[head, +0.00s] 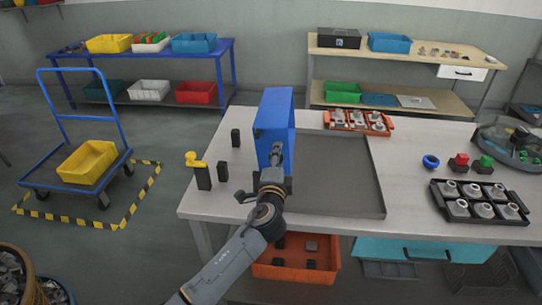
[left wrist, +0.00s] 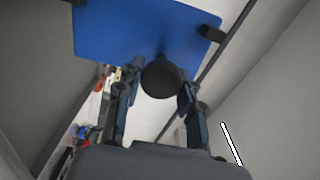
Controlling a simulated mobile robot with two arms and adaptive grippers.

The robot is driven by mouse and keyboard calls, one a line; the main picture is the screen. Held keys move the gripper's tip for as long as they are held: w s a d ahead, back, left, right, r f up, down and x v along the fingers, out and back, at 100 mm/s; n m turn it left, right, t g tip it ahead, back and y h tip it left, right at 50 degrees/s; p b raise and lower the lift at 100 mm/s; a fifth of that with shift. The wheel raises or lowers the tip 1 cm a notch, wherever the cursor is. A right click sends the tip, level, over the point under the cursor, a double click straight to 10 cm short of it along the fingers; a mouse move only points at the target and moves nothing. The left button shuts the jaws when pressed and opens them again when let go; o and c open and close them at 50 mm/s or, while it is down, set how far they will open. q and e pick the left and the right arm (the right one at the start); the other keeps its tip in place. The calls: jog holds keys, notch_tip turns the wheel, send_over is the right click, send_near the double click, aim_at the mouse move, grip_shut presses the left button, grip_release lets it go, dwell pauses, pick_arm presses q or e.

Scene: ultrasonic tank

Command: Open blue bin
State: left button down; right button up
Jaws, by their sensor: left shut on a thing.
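A blue bin part (head: 273,115), like a thick lid or box, stands upright on the workbench at the edge of a grey recessed area (head: 350,190). In the left wrist view its flat blue face (left wrist: 140,30) fills the top, with a dark round knob (left wrist: 160,76) below it. My left gripper (head: 276,158) is at the near side of the blue part. In the left wrist view the fingers (left wrist: 158,88) are on either side of the knob, shut on it. The bin's inside is not visible. My right gripper is out of view.
An orange tray of metal parts (head: 358,121) is behind; a black tray (head: 478,208) is at right. A blue trolley (head: 75,185) stands on the floor at left.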

pick_arm(q)
jog(key=shift+d+f+m+b, duration=0.45)
jog(key=shift+d+f+m, duration=0.35)
jog(key=shift+d+m, duration=0.3)
jog(key=shift+d+f+m+b, duration=0.4)
jog(key=shift+d+f+m, duration=0.35)
jog(key=shift+d+m, duration=0.3)
jog(key=shift+f+m, duration=0.1)
jog(key=shift+m, duration=0.15)
jog(key=c, duration=0.8)
grip_release()
jog(key=shift+c, duration=0.2)
jog(key=shift+s+a, duration=0.1)
jog(key=shift+s, duration=0.05)
jog(key=s, duration=1.2)
jog(key=shift+a, duration=0.15)
